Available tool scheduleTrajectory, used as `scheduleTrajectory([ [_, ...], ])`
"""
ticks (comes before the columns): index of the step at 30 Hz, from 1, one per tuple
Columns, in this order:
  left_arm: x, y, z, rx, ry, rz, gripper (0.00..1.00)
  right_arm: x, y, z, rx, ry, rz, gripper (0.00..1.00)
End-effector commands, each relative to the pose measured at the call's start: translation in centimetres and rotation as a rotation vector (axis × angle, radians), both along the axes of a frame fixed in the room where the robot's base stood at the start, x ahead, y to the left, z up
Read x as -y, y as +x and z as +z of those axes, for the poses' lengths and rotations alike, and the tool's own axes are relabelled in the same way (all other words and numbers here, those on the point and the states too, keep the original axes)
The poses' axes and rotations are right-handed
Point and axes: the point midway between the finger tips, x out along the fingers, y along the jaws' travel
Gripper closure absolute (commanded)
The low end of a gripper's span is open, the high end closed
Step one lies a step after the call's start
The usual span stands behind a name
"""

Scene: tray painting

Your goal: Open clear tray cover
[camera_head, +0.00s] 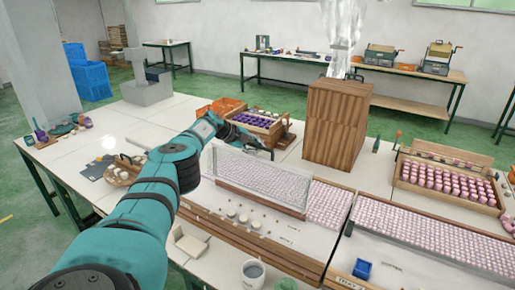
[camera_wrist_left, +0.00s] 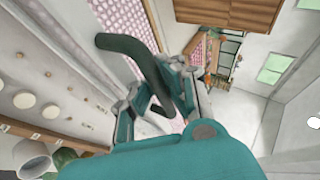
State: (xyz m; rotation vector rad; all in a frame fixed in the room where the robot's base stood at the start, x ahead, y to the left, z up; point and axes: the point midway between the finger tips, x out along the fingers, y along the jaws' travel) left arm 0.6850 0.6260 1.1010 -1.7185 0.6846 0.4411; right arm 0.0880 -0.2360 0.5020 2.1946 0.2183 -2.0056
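The clear tray cover (camera_head: 262,178) is a see-through panel with a pale rim. In the head view it slants upward over a tray (camera_head: 228,190) of small pink pieces. My left gripper (camera_head: 243,136) is at the cover's far upper edge, partly hidden by my own wrist. In the left wrist view, the fingers of my left gripper (camera_wrist_left: 162,92) lie on both sides of a dark green bent bar (camera_wrist_left: 135,48). I cannot tell whether they press on it or whether the bar belongs to the cover. My right gripper is not in view.
A wooden box (camera_head: 338,125) stands behind the cover. A crate of purple pieces (camera_head: 252,121) sits beyond my gripper. A crate of pink bottles (camera_head: 447,182) is at the right.

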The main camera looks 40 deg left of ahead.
Motion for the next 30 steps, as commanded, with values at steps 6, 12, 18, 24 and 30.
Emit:
scheduleTrajectory([
  [6,-0.15,0.17,0.64,0.014,-0.003,0.006,0.81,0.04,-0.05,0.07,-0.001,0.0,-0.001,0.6],
  [12,-0.06,0.1,0.38,0.008,-0.003,0.003,0.65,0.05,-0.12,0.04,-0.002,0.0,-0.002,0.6],
  [18,-0.02,0.07,0.21,0.005,-0.002,0.001,0.65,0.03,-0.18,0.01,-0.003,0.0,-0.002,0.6],
  [24,-0.06,-0.02,0.18,0.004,-0.001,0.0,0.65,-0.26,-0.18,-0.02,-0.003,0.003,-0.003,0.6],
  [30,-0.42,-0.73,0.67,0.002,-0.002,0.0,0.65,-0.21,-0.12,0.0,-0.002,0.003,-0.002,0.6],
])
